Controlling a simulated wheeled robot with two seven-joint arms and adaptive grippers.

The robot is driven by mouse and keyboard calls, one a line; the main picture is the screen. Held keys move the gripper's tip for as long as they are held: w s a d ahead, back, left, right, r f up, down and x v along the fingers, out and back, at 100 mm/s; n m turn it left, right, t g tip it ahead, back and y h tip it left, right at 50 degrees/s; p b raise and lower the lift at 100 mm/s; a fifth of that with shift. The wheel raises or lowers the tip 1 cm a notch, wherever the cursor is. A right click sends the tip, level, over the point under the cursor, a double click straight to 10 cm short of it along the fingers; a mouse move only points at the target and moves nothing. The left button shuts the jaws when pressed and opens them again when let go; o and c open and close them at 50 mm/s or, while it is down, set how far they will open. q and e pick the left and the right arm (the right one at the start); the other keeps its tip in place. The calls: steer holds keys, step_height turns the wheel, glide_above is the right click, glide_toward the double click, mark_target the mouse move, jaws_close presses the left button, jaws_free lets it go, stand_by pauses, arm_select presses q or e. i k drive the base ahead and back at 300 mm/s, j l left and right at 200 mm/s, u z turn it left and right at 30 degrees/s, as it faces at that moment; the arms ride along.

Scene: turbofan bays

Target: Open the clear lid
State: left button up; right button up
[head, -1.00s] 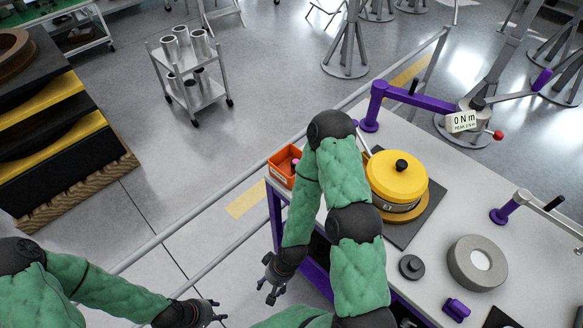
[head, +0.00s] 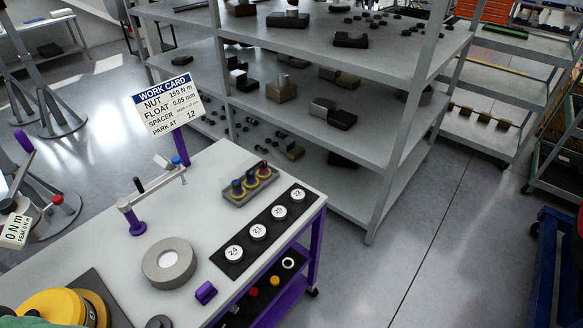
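I cannot make out a clear lid in the head view. Neither gripper is in view; only a bit of my green sleeve shows at the lower left corner. The workbench (head: 120,282) fills the lower left. At its near left corner sits the yellow-capped round unit (head: 52,303), partly cut off by the frame. A thick grey ring (head: 188,270) with a pale centre lies mid-bench. A small purple block (head: 205,292) lies beside it.
A black strip (head: 240,242) holds several numbered white discs. A small tray (head: 238,198) holds several upright pieces. A purple post with a lever (head: 137,222) and a work card (head: 167,103) stand at the back. Grey shelving (head: 400,130) stands behind.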

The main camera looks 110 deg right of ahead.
mark_target(261, 162)
steer(key=z, duration=3.35)
